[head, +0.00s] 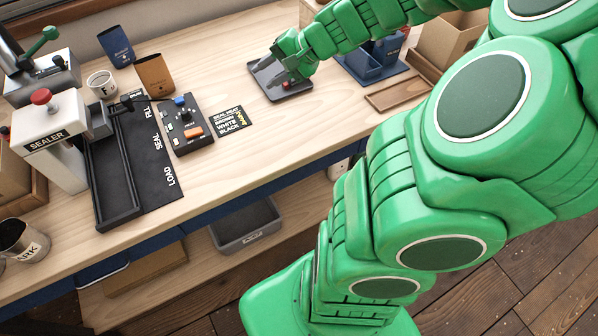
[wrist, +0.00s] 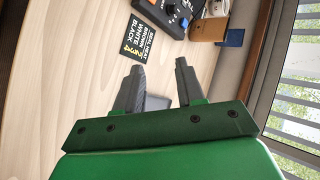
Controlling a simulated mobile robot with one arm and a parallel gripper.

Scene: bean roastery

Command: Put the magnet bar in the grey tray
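The grey tray (head: 264,82) lies on the workbench at the back, right of the black and yellow card. My gripper (head: 287,76) is low over the tray in the head view and hides part of it. A small red spot (head: 285,86) shows at the tray beside the fingers; it is too small to tell if it is the magnet bar. In the wrist view my gripper (wrist: 158,85) has its two fingers wide apart, with nothing seen held between them. A piece of the grey tray (wrist: 156,102) shows behind the gap. No magnet bar is clearly visible.
The heat control box (head: 187,125) and card (head: 231,117) stand left of the tray. The sealer (head: 50,140) is at far left. A blue holder (head: 375,62) and a wooden tray (head: 396,92) are on the right.

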